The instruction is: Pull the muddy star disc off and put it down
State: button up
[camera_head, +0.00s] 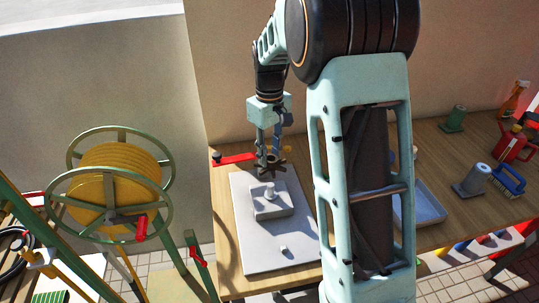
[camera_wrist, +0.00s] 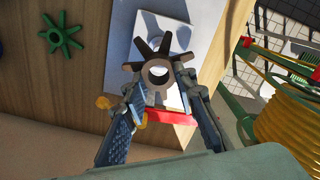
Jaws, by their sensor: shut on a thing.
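My gripper (camera_head: 268,156) is shut on a brown, muddy-looking star disc (camera_head: 273,167) with several pointed arms and a central ring. In the wrist view the disc (camera_wrist: 144,73) sits between the fingertips, with light showing through its hole. In the head view the disc is above a grey block (camera_head: 272,211) with an upright light peg (camera_head: 269,190). The disc looks clear of the peg, though the exact gap cannot be told. A green star disc (camera_wrist: 61,36) lies apart on the wooden table in the wrist view.
The block stands on a pale board (camera_head: 255,253) with a small part (camera_head: 283,251) near its front. A red handle (camera_head: 235,158) is behind. A grey tray (camera_head: 427,210) is right, partly hidden by my arm. A yellow hose reel (camera_head: 115,180) stands left.

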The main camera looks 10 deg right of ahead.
jog(key=shift+r, duration=0.15)
jog(key=shift+r, duration=1.4)
notch_tip(320, 180, up, 3)
jog(key=shift+f, duration=0.1)
